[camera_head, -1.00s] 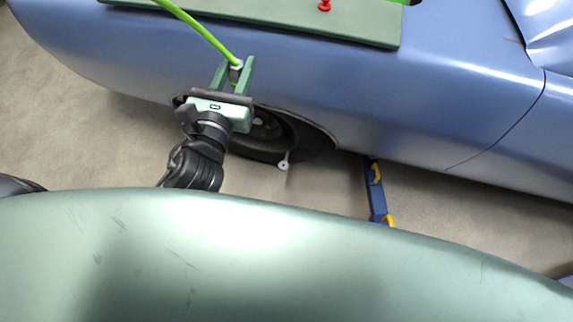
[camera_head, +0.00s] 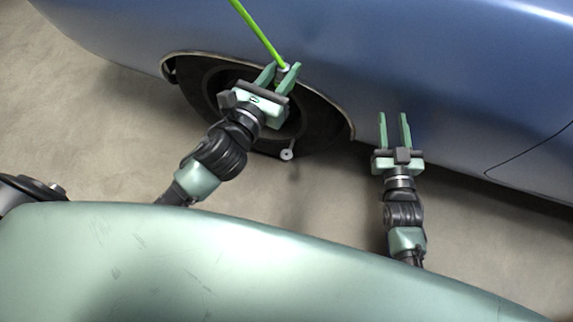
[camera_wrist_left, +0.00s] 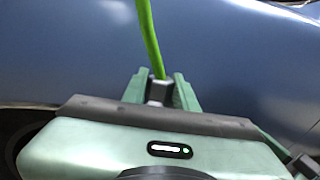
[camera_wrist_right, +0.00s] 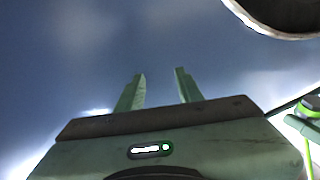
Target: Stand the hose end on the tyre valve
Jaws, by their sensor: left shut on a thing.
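My left gripper (camera_head: 281,73) is shut on the grey hose end (camera_head: 284,68), in front of the car's wheel arch. The green hose (camera_head: 257,33) runs up and left from it. In the left wrist view the hose end (camera_wrist_left: 158,89) sits between the fingers with the hose above. The tyre valve (camera_head: 287,154), a small pale stem with a round tip, sticks out at the tyre's (camera_head: 322,128) lower edge. It is below the left gripper and apart from the hose end. My right gripper (camera_head: 393,118) is open and empty, right of the wheel, before the car's side.
The blue car body (camera_head: 440,70) fills the back, close behind both grippers. Its wheel arch (camera_wrist_right: 285,32) shows at the top right of the right wrist view. The bare floor (camera_head: 320,205) between the arms is clear.

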